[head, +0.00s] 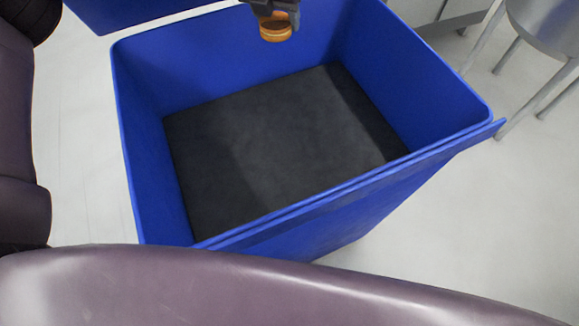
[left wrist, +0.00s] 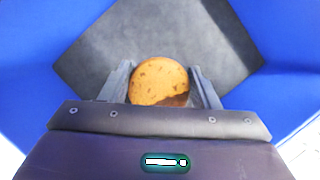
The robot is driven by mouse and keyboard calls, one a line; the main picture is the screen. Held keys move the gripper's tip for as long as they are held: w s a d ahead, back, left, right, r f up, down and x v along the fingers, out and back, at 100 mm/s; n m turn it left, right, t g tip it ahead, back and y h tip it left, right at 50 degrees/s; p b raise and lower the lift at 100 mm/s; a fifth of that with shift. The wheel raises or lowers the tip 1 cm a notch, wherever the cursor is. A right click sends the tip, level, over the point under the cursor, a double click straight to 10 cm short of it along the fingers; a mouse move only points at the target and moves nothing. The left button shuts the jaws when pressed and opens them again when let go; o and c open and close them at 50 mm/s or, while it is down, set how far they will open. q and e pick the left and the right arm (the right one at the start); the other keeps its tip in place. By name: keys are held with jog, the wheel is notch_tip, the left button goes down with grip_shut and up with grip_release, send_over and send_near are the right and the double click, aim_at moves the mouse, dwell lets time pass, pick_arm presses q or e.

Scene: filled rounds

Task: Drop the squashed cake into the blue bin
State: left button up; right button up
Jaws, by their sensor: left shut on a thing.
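The blue bin (head: 400,75) stands open below me in the head view, with a bare dark grey bottom. Its blue walls also show in the left wrist view (left wrist: 40,75). My left gripper (head: 275,22) is at the top of the head view, over the far part of the bin. It is shut on the squashed cake (head: 275,33), a small round orange-brown thing. In the left wrist view the cake (left wrist: 160,82) sits between the two fingers (left wrist: 160,88), golden with darker specks and a brown patch at its lower edge. The bin's bottom lies beneath it. My right gripper is not in view.
A round metal stool (head: 548,30) with thin legs stands at the upper right, beside the bin. Another blue panel (head: 120,10) shows at the top left. The pale floor (head: 490,200) is clear right of the bin.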

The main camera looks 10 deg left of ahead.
aim_at(272, 23)
pick_arm(q)
notch_tip(272, 23, down, 6)
jog(key=b, duration=0.5)
jog(key=shift+b, duration=0.3)
jog(key=shift+r, duration=0.1)
jog(key=o, duration=0.8)
jog(key=v, duration=0.7)
jog(key=shift+s+r, duration=0.1)
jog(key=shift+r, duration=0.3)
jog(key=shift+f, duration=0.1)
